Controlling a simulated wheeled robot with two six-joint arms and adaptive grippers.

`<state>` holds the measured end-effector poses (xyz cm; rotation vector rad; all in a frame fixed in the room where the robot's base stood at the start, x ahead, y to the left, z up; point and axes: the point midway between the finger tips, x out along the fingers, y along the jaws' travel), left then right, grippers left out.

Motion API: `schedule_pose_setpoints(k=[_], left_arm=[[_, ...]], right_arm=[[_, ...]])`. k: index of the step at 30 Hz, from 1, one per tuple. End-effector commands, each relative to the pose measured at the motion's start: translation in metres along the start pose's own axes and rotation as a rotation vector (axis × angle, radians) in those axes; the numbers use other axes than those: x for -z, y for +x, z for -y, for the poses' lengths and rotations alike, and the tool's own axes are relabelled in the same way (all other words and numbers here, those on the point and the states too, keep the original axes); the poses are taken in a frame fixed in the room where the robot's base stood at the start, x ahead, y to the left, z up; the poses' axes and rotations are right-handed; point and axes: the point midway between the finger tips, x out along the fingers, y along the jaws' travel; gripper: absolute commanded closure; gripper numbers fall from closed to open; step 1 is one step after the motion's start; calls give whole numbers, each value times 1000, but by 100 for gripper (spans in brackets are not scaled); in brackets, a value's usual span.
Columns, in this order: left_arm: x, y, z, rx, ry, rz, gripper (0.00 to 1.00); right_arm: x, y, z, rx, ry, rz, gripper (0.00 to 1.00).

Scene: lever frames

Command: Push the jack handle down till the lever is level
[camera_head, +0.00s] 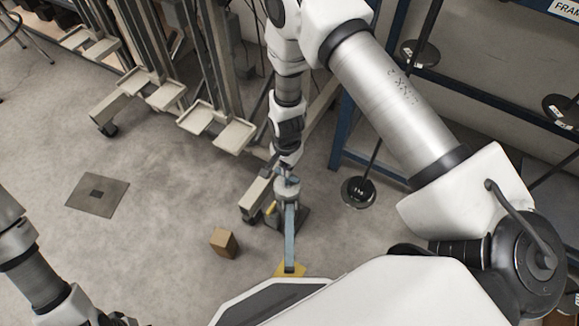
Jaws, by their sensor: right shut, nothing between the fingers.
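The jack stands on the floor at the lower middle of the head view. Its long blue-grey lever (290,240) runs from under my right gripper toward me, ending over a yellow plate (281,270). A round grey part (287,188) sits at its far end, just below the gripper. My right gripper (286,166) is shut, pointing down, with nothing between its fingers. I cannot tell whether it touches the jack. The lever's tilt is hard to judge from above. My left gripper (117,321) is mostly cut off at the bottom edge.
A small brown box (224,243) and a flat floor plate (97,195) lie to the left. Metal racks with trays (216,127) stand behind. A blue shelf frame (340,135) and a black round weight (358,192) are to the right. The left floor is mostly free.

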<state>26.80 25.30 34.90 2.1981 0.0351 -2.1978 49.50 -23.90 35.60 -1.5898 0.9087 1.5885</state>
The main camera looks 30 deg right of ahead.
Motion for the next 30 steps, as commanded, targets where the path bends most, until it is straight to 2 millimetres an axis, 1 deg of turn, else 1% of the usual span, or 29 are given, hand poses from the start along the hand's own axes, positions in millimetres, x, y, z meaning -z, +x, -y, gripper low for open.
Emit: schedule_pose_setpoints(k=[1,3,5,12,14,27,30], left_arm=[[0,4,0,0,0,0,60],[0,7,0,0,0,0,60],[0,4,0,0,0,0,60],[0,4,0,0,0,0,60],[0,0,0,0,0,0,60],[0,-67,0,0,0,0,60],[0,-78,-1,0,0,0,60]], right_arm=[[0,6,0,-1,0,1,100],[0,11,0,0,0,0,100],[0,8,0,0,0,0,100],[0,7,0,0,0,0,100],[0,3,0,0,0,0,100],[0,-72,0,-1,0,0,100],[0,-85,0,0,0,0,100]])
